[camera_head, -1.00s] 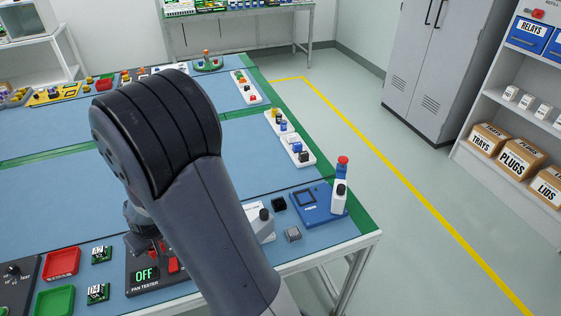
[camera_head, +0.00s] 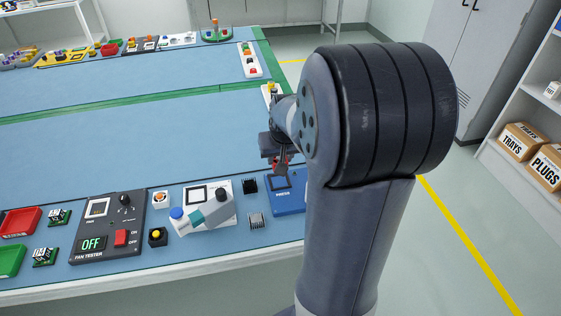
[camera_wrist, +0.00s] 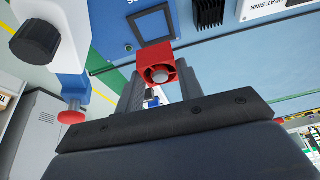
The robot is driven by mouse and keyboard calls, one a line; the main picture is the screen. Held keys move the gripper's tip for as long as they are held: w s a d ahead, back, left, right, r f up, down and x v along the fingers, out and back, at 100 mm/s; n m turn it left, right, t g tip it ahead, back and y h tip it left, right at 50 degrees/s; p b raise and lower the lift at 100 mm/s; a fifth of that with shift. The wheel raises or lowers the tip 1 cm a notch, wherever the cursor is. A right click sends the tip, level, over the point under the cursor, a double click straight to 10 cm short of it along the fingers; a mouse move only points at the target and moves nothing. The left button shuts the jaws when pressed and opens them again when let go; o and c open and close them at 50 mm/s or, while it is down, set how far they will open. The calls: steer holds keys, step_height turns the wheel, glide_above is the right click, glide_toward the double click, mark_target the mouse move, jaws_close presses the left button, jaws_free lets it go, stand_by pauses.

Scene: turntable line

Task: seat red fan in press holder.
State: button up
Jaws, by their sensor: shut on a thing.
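The red fan (camera_wrist: 154,55) is a small square housing with a round hub, held between the two fingers of my gripper (camera_wrist: 160,82) in the wrist view. My gripper (camera_head: 281,158) is shut on it and hangs above the blue press (camera_head: 290,200) in the head view. The press holder (camera_wrist: 152,24), a dark square outline on the blue base, lies just past the fan in the wrist view. It looks empty, and the fan appears apart from it. The press column with its red button (camera_wrist: 71,117) is at the left of the wrist view; my arm hides it in the head view.
A black heat sink (camera_head: 250,186) and a grey finned one (camera_head: 256,220) lie left of the press. A white device (camera_head: 205,208) and the fan tester (camera_head: 108,228), reading OFF, stand further left. The blue belt behind is largely clear.

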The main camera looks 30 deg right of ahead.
steer(key=shift+f+b, duration=1.8)
steer(key=shift+f, duration=0.55)
steer(key=shift+f+b, duration=0.55)
steer(key=shift+f, duration=0.2)
steer(key=o, duration=1.1)
steer(key=shift+c, duration=0.2)
steer(key=shift+r, duration=0.1)
steer(key=p+v, duration=0.1)
steer(key=v, duration=0.9)
steer(key=shift+s+r+p, duration=0.25)
steer(key=shift+p, duration=0.1)
steer(key=shift+f, duration=0.1)
